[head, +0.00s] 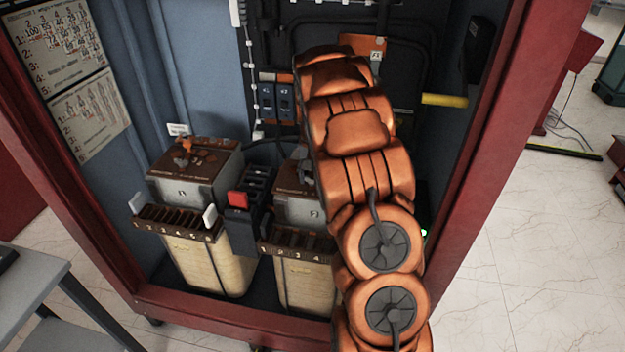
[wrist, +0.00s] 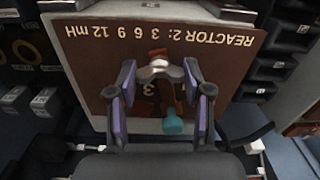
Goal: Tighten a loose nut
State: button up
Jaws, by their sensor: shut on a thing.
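In the wrist view, my gripper (wrist: 159,68) reaches over a brown panel marked "REACTOR 2: 3 6 9 12 mH" (wrist: 85,45), which appears upside down. Its two purple-padded fingers stand on either side of a pale metallic nut (wrist: 158,66) and are shut on it. A reddish-brown lever or strip shows behind and beside the nut. A teal-tipped piece (wrist: 173,124) lies on the panel nearer the palm. In the head view, the right reactor box (head: 294,208) is partly covered by my orange arm, and the gripper and nut are hidden.
A similar left reactor box (head: 185,190) with an orange part on top stands beside a dark block with a red part (head: 238,199). The red cabinet frame (head: 478,170) bounds the space at right. A grey table (head: 35,290) stands at lower left.

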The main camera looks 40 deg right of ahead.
aim_at(313, 176)
jog(key=shift+d+r+m, duration=0.1)
jog(key=shift+m, duration=0.4)
jog(key=o, duration=1.2)
jog(key=shift+c, duration=0.2)
notch_tip(313, 176, up, 12)
dwell(0.4)
